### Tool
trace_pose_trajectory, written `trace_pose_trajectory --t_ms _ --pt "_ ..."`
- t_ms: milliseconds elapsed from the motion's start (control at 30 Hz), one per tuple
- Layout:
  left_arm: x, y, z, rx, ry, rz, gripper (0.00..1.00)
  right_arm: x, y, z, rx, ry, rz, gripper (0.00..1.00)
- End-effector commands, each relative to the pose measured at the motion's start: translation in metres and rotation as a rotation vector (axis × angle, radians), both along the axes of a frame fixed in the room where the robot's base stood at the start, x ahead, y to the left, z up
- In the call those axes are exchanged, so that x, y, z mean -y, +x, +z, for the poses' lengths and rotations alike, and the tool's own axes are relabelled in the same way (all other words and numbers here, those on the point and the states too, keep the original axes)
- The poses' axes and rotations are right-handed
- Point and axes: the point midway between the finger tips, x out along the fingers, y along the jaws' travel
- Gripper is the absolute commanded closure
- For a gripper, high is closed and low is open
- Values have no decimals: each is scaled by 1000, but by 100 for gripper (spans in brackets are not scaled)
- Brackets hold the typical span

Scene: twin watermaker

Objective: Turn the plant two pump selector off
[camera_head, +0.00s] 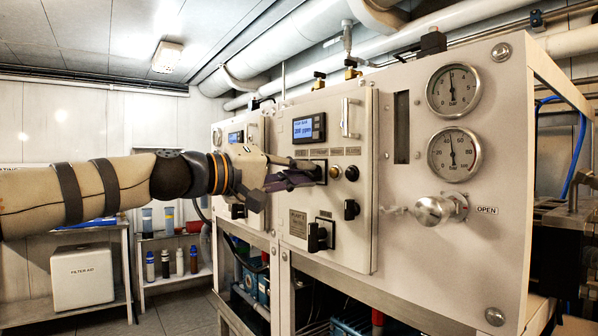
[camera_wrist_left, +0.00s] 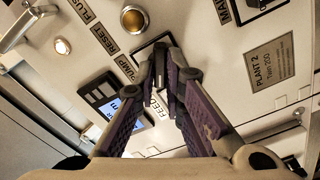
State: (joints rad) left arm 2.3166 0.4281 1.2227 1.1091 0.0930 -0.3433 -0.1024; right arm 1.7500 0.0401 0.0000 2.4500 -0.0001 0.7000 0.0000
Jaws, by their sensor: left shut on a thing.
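The plant two panel (camera_head: 369,240) is the nearer cream control panel, with a "PLANT 2" plate (camera_head: 298,223) that also shows in the left wrist view (camera_wrist_left: 272,62). My left gripper (camera_head: 312,174) reaches it from the left, at the row of controls under the display (camera_head: 308,128). In the wrist view the purple fingers (camera_wrist_left: 166,82) are closed together on the dark pump selector beside the "PUMP" label (camera_wrist_left: 125,70). The fingers hide most of the selector, so I cannot tell which way it points. My right gripper is not in view.
Right of the gripper are an amber button (camera_head: 334,172) and black knobs (camera_head: 351,209). A black main switch (camera_head: 318,237) sits below. Two gauges (camera_head: 453,90) (camera_head: 454,154) and a valve handle (camera_head: 433,210) are farther right. Shelves with bottles (camera_head: 180,261) stand at left.

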Motion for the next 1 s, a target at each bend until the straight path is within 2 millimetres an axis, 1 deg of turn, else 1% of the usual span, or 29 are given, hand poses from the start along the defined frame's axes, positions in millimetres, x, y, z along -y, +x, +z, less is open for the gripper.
trace_pose_trajectory --t_ms 467,500,567,867,967,1000 --pt "1 0 -1 -15 -9 -3 100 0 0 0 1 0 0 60" --pt "1 0 -1 -15 -9 -3 83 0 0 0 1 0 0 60" --pt "1 0 -1 -14 -8 -3 70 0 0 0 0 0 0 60" --pt "-1 -1 0 -12 -8 -1 70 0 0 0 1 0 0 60" --pt "-12 -7 1 -10 -8 1 70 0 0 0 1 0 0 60" --pt "-20 -13 1 -10 -8 2 70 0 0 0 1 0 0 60"
